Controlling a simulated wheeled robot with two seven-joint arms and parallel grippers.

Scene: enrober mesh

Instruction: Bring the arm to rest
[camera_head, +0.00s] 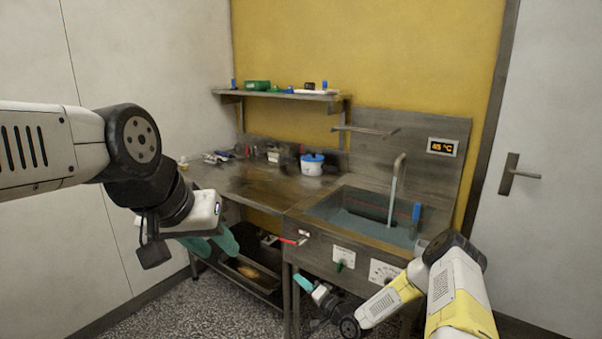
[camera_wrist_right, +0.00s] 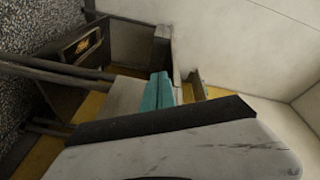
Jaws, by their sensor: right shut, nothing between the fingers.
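My left gripper (camera_head: 214,243) hangs in front of the worktop on the left side of the head view. Its two teal fingers are apart, with nothing seen between them. My right gripper (camera_head: 303,283) is low in front of the sink unit, its teal fingertips pointing up and left. In the right wrist view its fingers (camera_wrist_right: 158,92) are together and empty. My right arm is bent, reaching in from the lower right.
A steel worktop (camera_head: 245,183) adjoins a sink (camera_head: 350,214) full of water. A red-handled item (camera_head: 294,241) sticks out at the unit's front edge. A lower shelf (camera_head: 235,277) carries a tray. A wall shelf (camera_head: 280,94) holds small items. Speckled floor (camera_head: 180,315) lies clear at front left.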

